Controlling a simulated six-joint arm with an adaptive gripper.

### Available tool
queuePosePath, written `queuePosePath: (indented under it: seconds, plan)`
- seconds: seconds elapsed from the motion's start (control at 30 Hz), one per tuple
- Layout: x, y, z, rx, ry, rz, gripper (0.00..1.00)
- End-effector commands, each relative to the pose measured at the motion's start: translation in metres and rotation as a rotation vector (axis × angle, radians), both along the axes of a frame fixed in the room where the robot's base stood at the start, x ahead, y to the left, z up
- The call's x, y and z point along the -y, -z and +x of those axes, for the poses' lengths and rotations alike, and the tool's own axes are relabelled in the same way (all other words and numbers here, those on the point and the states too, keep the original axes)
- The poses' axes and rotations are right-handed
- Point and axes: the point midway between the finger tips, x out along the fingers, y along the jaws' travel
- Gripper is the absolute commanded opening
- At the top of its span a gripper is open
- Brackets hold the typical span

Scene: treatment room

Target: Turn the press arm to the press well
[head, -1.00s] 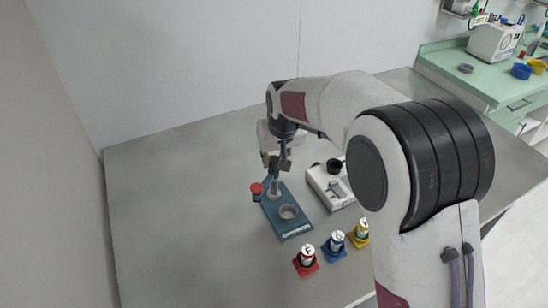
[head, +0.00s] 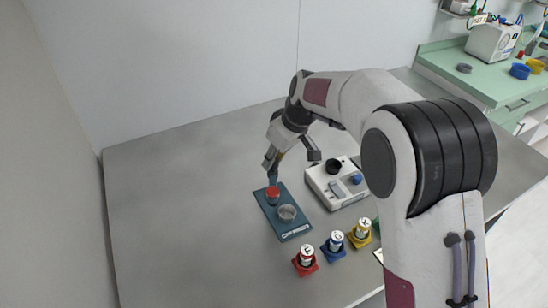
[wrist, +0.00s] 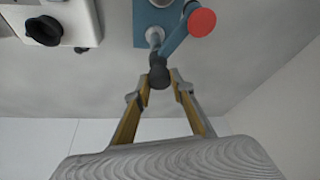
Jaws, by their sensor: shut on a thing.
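The press has a blue base (head: 293,233) on the grey table, with a round grey press well (head: 287,213) near its front part. The blue press arm (wrist: 176,38) ends in a red disc (wrist: 201,22); in the head view the red disc (head: 272,191) shows over the base, behind and left of the well, not covering it. My gripper (wrist: 160,82) is shut on the dark knob (wrist: 158,74) at the other end of the press arm. In the head view my gripper (head: 271,172) is at the back of the press, and the knob there is hard to make out.
A white device (head: 335,187) with a black knob stands right of the press. Red (head: 305,266), blue (head: 333,249) and yellow (head: 359,237) holders with labelled vials stand in front. The table left of the press is clear.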

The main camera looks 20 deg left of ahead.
Motion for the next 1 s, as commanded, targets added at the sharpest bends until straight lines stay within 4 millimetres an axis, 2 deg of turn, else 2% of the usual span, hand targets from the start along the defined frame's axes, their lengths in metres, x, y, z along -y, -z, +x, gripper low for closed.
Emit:
queuePosePath:
  seconds: [0.5,1.0]
  plan:
    - [0.0013,0.0011,0.0015,-0.002,-0.254,-0.002,0.0]
    - [0.0013,0.001,0.0014,-0.002,-0.311,-0.002,0.0]
